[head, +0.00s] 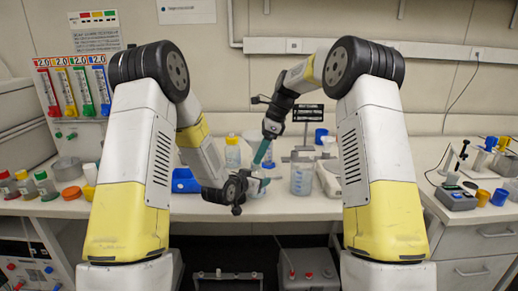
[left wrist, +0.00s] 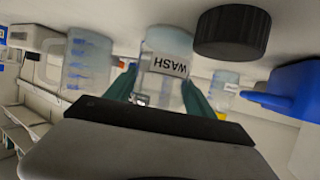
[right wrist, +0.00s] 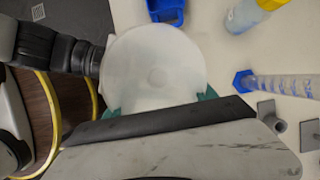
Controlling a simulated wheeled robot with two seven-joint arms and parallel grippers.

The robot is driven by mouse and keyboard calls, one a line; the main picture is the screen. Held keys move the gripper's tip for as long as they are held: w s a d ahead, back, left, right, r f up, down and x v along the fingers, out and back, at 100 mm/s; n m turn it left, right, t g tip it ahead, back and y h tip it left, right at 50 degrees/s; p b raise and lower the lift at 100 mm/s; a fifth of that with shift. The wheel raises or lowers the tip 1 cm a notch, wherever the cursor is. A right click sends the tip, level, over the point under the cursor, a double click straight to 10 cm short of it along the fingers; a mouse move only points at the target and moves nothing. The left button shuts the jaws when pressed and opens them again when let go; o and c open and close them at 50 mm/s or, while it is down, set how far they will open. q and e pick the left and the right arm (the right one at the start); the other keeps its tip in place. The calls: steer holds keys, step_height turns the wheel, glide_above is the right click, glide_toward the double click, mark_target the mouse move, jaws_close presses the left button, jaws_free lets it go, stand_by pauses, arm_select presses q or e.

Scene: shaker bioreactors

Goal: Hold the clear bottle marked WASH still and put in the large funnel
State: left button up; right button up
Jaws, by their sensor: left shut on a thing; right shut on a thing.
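The clear bottle marked WASH (left wrist: 165,65) stands in the left wrist view, upside down there, with its label facing the camera. My left gripper (left wrist: 160,92) is shut on it, one green finger on each side. In the head view my left gripper (head: 256,185) is low at the front of the bench. The large funnel (right wrist: 153,68), a whitish translucent round shape, fills the middle of the right wrist view. My right gripper (right wrist: 161,104) is shut on its near side. In the head view my right gripper (head: 263,153) is just above the left one. Whether the funnel touches the bottle's mouth is hidden.
A clear beaker (head: 302,178) stands close on the right. A blue bin (head: 185,181) and a yellow-capped bottle (head: 233,152) are on the left. A black cap (left wrist: 232,32) lies beside the WASH bottle.

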steer(key=shift+f, duration=1.35)
stand_by(2.1)
steer(key=o, duration=1.5)
steer(key=shift+d+r, duration=0.1)
steer(key=v, duration=1.1)
steer(key=shift+d+r, duration=0.15)
steer(key=shift+r, duration=0.25)
arm_select(q)
steer(key=o, duration=1.9)
steer(key=shift+o, duration=0.2)
